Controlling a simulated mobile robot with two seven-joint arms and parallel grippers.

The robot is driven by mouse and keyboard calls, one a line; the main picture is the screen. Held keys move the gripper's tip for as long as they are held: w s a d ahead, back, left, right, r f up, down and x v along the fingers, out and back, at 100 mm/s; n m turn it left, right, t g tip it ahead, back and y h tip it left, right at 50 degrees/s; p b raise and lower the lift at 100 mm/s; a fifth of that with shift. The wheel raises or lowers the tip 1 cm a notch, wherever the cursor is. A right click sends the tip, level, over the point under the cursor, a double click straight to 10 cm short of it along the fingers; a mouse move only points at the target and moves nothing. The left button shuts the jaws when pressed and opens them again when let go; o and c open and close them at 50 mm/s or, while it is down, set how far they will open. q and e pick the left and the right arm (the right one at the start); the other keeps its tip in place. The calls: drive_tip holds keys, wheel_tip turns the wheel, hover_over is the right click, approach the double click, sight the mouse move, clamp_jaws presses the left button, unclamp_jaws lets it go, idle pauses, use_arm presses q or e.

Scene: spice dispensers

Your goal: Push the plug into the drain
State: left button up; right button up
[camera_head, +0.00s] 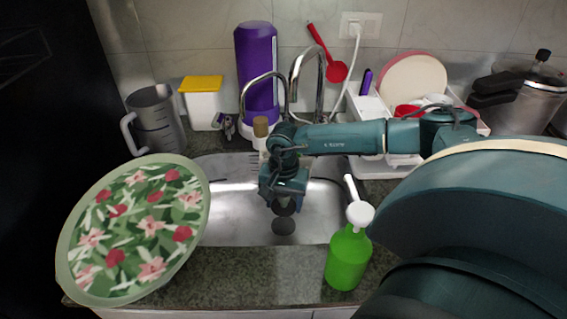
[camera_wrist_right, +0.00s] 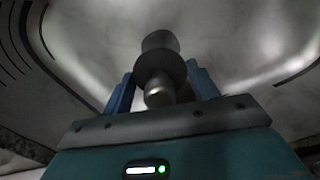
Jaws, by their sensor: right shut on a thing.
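My right gripper (camera_head: 283,194) is over the middle of the metal sink (camera_head: 235,215), pointing down. It is shut on the dark plug (camera_head: 285,208), whose lower part shows just below the fingers. In the right wrist view the plug (camera_wrist_right: 160,66) sits between the two blue fingers (camera_wrist_right: 162,92), with its rounded knob toward the camera. The dark round drain (camera_head: 284,227) shows on the sink floor just below the plug in the head view. A small gap appears between them, but the exact height is hard to tell. My left gripper is not in view.
A floral plate (camera_head: 135,230) stands tilted at the sink's left. The faucet (camera_head: 306,75), a purple bottle (camera_head: 257,70) and a dish rack (camera_head: 375,105) are behind. The sink basin around the gripper is clear.

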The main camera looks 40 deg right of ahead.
sight(283, 211)
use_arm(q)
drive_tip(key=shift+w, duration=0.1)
use_arm(e)
drive_tip(key=shift+f, duration=0.1)
drive_tip(key=shift+f+b, duration=0.75)
drive_tip(key=shift+b, duration=0.1)
wheel_tip(283, 211, down, 2)
drive_tip(key=shift+b, duration=0.85)
drive_tip(key=shift+f+b, duration=0.95)
drive_tip(key=shift+f, duration=0.2)
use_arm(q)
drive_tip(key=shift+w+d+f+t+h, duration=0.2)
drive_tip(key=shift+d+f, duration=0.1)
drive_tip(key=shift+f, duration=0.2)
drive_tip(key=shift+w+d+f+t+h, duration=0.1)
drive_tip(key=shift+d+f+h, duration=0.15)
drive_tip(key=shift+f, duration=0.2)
use_arm(e)
drive_tip(key=shift+r, duration=0.15)
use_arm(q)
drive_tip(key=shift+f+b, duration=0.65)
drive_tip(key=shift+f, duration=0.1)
use_arm(e)
drive_tip(key=shift+f, duration=0.95)
drive_tip(key=shift+r, duration=0.15)
